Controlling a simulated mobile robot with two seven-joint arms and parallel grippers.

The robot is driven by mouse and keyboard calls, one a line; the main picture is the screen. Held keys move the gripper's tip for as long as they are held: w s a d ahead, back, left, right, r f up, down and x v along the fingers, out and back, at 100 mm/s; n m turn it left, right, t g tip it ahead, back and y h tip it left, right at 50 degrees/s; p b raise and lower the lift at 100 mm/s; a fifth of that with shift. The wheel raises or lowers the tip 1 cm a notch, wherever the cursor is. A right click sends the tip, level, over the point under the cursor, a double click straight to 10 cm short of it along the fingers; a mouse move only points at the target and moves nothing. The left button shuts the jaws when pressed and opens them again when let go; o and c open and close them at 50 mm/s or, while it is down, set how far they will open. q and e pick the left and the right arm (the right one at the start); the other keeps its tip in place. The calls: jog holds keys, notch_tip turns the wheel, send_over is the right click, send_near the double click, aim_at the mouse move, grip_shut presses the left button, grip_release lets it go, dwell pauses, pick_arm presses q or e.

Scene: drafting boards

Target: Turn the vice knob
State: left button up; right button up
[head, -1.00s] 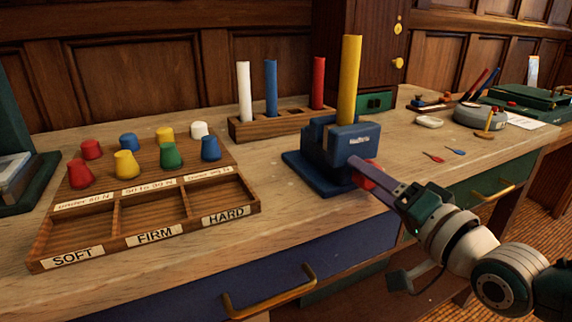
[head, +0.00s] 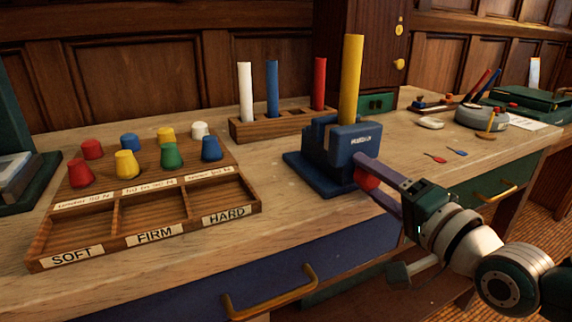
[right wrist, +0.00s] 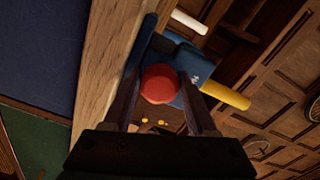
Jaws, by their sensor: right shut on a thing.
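The blue vice (head: 340,155) stands on the wooden desk near its front edge, with a yellow rod (head: 350,80) upright in it. Its red knob (head: 367,178) faces the front right. My right gripper (head: 372,180) is at the knob, with its fingers on either side, shut on it. In the right wrist view the red knob (right wrist: 159,84) sits between the two fingers, the blue vice (right wrist: 195,65) just behind it and the yellow rod (right wrist: 226,95) to the right. My left gripper is not in view.
A wooden tray (head: 130,238) marked SOFT, FIRM and HARD, with several coloured pegs, is at left. A rack (head: 262,127) with white, blue and red rods stands behind the vice. Drawer handles (head: 270,300) stick out from the desk front.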

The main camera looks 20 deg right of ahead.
jog(key=o, duration=1.4)
jog(key=shift+c, duration=0.2)
